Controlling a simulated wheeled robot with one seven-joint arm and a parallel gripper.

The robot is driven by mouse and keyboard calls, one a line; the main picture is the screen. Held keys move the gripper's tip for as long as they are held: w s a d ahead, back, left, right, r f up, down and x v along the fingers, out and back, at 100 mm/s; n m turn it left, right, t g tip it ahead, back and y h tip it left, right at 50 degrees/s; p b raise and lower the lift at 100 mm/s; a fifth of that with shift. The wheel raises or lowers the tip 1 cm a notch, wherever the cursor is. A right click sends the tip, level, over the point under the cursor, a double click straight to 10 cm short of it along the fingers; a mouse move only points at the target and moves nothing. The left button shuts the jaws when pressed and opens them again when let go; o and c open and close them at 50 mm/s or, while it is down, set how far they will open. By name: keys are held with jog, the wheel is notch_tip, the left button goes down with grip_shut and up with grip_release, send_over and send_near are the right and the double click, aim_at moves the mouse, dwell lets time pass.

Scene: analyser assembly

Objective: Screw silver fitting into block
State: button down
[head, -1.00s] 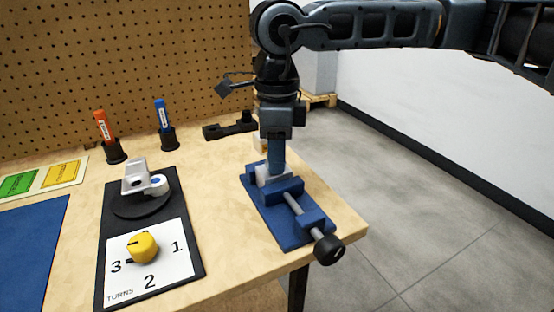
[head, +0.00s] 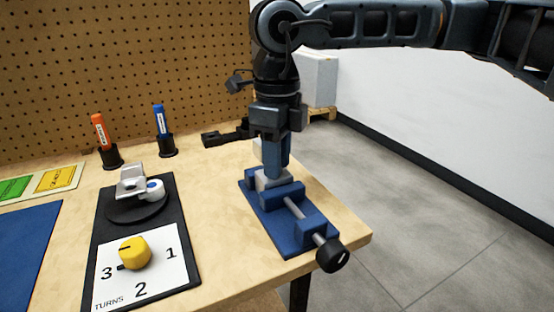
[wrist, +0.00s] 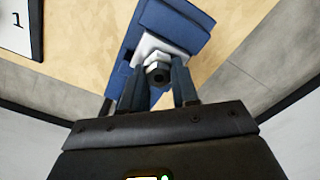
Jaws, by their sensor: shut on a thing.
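The pale grey block (head: 266,183) is clamped in the blue vise (head: 285,228) at the table's right end. In the wrist view the block (wrist: 151,47) shows light grey between the blue vise jaws (wrist: 172,22). The silver fitting (wrist: 156,72), with hexagonal faces and a dark round hole, sits at the block between my two fingers. My gripper (head: 278,170) points straight down over the block and is shut on the fitting. In the head view the fingers hide the fitting. How deep its thread sits in the block cannot be seen.
The vise's black handle (head: 332,254) juts past the table's front edge. A yellow knob (head: 135,252) stands on a card marked TURNS 1, 2, 3. Orange (head: 100,131) and blue (head: 160,119) markers stand in holders behind. A dark bracket (head: 226,136) lies near the pegboard.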

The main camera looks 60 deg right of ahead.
jog(key=shift+f+m+b, duration=0.2)
jog(key=shift+m+b, duration=0.5)
jog(key=shift+b, duration=0.1)
jog(key=shift+a+m+b, duration=0.1)
jog(key=shift+m+b, duration=0.5)
jog(key=shift+m, duration=0.3)
jog(key=shift+r+m, duration=0.2)
jog(key=shift+m, duration=0.2)
jog(key=shift+c, duration=1)
grip_release()
jog(key=shift+r, duration=0.15)
